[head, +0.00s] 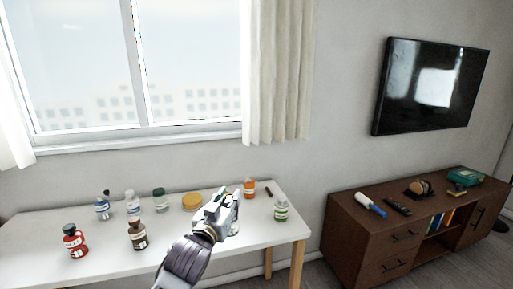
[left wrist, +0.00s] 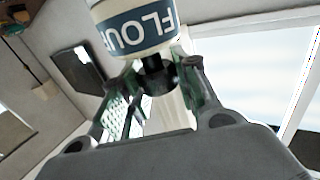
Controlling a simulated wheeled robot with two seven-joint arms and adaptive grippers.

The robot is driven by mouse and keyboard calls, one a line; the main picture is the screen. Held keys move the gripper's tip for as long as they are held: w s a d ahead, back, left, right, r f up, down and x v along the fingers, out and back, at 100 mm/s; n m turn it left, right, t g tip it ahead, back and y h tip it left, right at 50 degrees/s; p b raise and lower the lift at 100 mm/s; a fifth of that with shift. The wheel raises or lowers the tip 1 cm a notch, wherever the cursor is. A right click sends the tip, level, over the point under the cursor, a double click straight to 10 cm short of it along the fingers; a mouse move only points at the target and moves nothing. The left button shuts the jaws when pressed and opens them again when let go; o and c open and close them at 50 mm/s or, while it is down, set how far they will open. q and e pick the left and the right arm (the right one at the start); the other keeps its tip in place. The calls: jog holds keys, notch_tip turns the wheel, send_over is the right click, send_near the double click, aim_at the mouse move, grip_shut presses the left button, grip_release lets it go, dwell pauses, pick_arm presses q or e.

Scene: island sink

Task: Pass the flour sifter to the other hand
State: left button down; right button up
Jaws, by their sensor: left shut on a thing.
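The flour sifter (left wrist: 135,28) shows in the left wrist view as a pale cylinder with a dark blue band reading "FLOU"; its top is cut off by the frame edge. My left gripper (left wrist: 156,76) is shut on the dark, narrow part below the sifter's body. In the head view my left gripper (head: 224,203) is raised in front of the white table's right half. I cannot clearly make out the sifter there. My right gripper is in neither view.
The white table (head: 200,245) holds several bottles and jars, including a red bottle (head: 75,241), a brown bottle (head: 137,236), an orange jar (head: 249,188) and a green-labelled jar (head: 281,210). A brown cabinet (head: 365,243) stands to the right, with floor between.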

pick_arm(q)
jog(key=s+d+f, duration=0.1)
jog(key=s+f, duration=0.4)
jog(key=f, duration=0.8)
jog(key=shift+d+h, duration=0.2)
jog(key=shift+h, duration=0.1)
jog(key=shift+f, duration=0.1)
jog(key=w+d+m+g+h, duration=0.1)
jog(key=w+d+m+h, duration=0.1)
jog(key=d, duration=1)
jog(key=shift+w+d+r+m+g+h, duration=0.35)
jog(key=shift+w+h, duration=0.45)
jog(key=shift+w, duration=0.55)
